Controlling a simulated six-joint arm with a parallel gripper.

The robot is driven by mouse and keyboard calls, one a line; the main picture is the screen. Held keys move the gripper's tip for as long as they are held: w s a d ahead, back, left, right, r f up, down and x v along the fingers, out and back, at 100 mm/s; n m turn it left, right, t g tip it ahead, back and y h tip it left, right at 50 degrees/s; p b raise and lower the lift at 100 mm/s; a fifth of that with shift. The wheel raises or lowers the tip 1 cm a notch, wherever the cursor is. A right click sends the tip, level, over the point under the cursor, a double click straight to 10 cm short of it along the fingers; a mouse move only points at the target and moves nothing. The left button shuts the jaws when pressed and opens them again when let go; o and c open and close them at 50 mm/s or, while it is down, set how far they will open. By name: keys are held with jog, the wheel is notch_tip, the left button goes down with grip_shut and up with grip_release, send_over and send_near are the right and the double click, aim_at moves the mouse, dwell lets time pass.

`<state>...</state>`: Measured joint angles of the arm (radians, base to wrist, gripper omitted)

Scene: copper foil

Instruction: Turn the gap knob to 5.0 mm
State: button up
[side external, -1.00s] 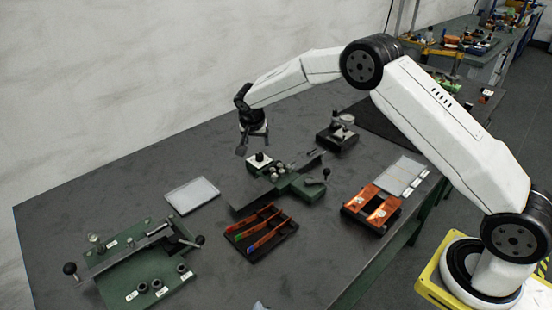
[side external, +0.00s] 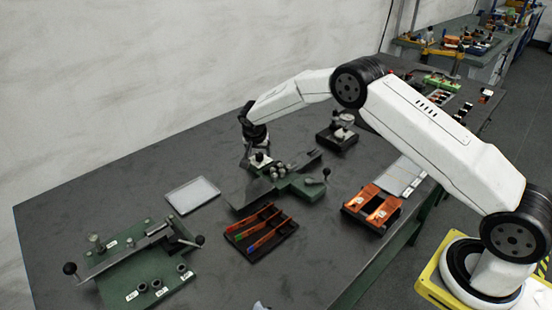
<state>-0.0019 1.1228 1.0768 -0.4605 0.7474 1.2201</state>
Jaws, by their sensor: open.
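The green device in the middle of the table (side external: 305,188) has a small knob on a white dial plate (side external: 259,160) at its back left end, with several metal rollers or posts beside it. I take this to be the gap knob; its marks are too small to read. My gripper (side external: 254,158) points down at this knob, with its fingers around or just beside it. The fingers are open; whether they touch the knob cannot be told. The gripper partly hides the dial plate.
A black tray with coloured-tip tools (side external: 262,232) lies in front of the device. An orange-topped block pair (side external: 372,205) sits to the right, a gauge stand (side external: 338,133) behind. A white pad (side external: 193,195) and a green fixture with levers (side external: 150,262) stand left.

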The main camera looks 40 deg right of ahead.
jog(key=shift+x, duration=0.85)
grip_shut()
